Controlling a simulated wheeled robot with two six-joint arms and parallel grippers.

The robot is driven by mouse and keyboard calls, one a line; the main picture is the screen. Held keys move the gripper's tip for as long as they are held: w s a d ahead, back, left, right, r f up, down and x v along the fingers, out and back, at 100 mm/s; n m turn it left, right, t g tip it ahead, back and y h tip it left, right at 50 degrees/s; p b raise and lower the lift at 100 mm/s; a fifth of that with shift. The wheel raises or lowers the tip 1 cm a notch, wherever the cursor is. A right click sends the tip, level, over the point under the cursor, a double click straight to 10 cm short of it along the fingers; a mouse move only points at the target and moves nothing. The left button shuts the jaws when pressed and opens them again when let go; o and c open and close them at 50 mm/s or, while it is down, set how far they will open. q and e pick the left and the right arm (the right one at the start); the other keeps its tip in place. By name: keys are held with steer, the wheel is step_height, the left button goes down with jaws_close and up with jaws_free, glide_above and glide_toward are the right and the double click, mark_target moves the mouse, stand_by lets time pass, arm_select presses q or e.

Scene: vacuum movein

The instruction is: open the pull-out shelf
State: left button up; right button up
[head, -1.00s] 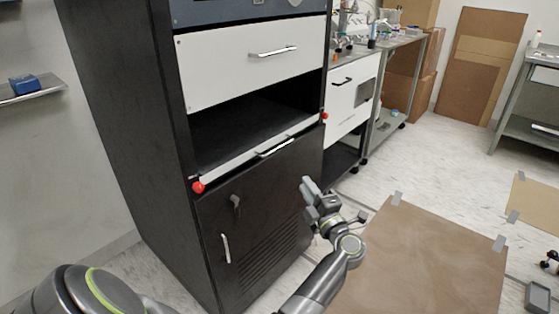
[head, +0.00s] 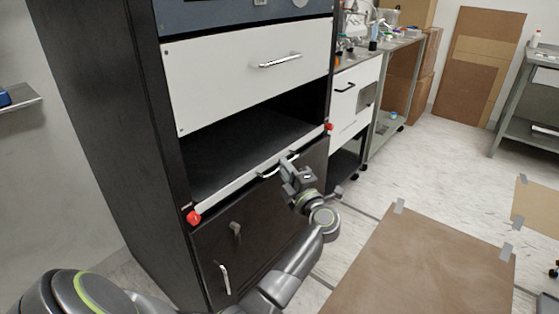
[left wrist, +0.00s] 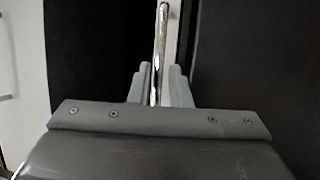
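The pull-out shelf (head: 232,189) is a dark board with a narrow white front strip, in the black cabinet below a white drawer. A thin metal handle (head: 268,174) is on its front, and it also shows upright in the left wrist view (left wrist: 162,35). My left gripper (head: 288,166) is at the right part of this handle. In the left wrist view the handle bar runs between its two fingers (left wrist: 158,88), nearer the left one, with a gap on the right. The fingers look open around it. My right gripper is not in view.
Red knobs (head: 193,217) sit at both ends of the shelf front. A white drawer (head: 245,75) with its own handle is above, and a dark door (head: 255,235) below.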

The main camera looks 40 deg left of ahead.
arm_select(q)
steer(key=shift+w+a+r, duration=0.15)
steer(key=shift+w+a, duration=0.15)
steer(key=shift+a, duration=0.25)
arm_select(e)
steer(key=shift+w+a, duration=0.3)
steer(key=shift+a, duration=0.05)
arm_select(q)
jaws_close()
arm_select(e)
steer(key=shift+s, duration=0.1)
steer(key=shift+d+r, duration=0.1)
